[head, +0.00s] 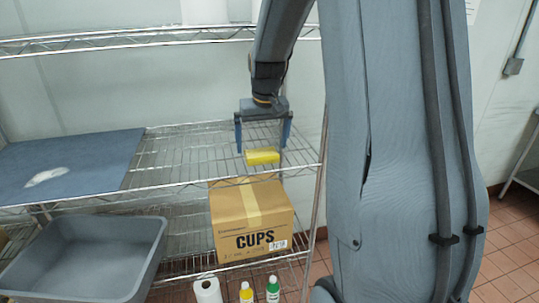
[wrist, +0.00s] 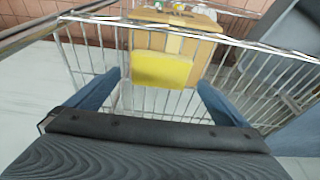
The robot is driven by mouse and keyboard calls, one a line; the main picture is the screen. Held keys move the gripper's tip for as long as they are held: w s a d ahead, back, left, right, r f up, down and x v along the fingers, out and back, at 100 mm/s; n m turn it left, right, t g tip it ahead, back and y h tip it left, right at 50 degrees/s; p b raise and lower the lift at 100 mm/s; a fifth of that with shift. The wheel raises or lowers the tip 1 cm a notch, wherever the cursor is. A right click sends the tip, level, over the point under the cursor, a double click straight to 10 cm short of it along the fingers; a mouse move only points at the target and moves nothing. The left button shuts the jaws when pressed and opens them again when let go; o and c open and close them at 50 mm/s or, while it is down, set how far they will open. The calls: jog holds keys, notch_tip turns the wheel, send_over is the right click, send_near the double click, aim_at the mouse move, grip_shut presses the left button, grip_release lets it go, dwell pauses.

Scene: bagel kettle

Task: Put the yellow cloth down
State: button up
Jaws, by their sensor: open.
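The yellow cloth (head: 262,156) lies on the wire shelf near its front edge, towards the right end. In the wrist view the cloth (wrist: 162,70) is a flat yellow block resting on the wires. My gripper (head: 264,147) is over the shelf at the cloth, fingers pointing down. Its two blue fingers are spread wide, one on each side of the cloth, with gaps between. In the wrist view the fingers (wrist: 160,80) stand apart and hold nothing.
A blue mat (head: 100,160) with a white patch lies on the same shelf at left. Below are a cardboard CUPS box (head: 250,218) and a grey tub (head: 85,260). Bare wire shelf lies between mat and cloth.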

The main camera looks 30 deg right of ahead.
aim_at(264, 157)
jog(key=shift+s+a+r+b, duration=0.1)
jog(key=shift+s+r+b, duration=0.15)
jog(key=shift+s+r, duration=0.3)
jog(key=shift+s+a+r+b, duration=0.1)
jog(key=shift+s+r+b, duration=0.15)
jog(key=shift+r, duration=0.45)
jog(key=s+a+b, duration=0.2)
jog(key=s+a, duration=0.1)
jog(key=s, duration=0.7)
jog(key=s+a+f+n+g, duration=0.1)
jog(key=s+a+f, duration=0.4)
jog(key=a+f, duration=0.2)
jog(key=s+a+f+n+g, duration=0.1)
jog(key=s+a+f+n, duration=0.1)
jog(key=s+a+f, duration=0.3)
notch_tip(264, 157, down, 3)
jog(key=shift+a+r+y, duration=0.2)
jog(key=shift+a+y, duration=0.2)
jog(key=shift+a, duration=0.45)
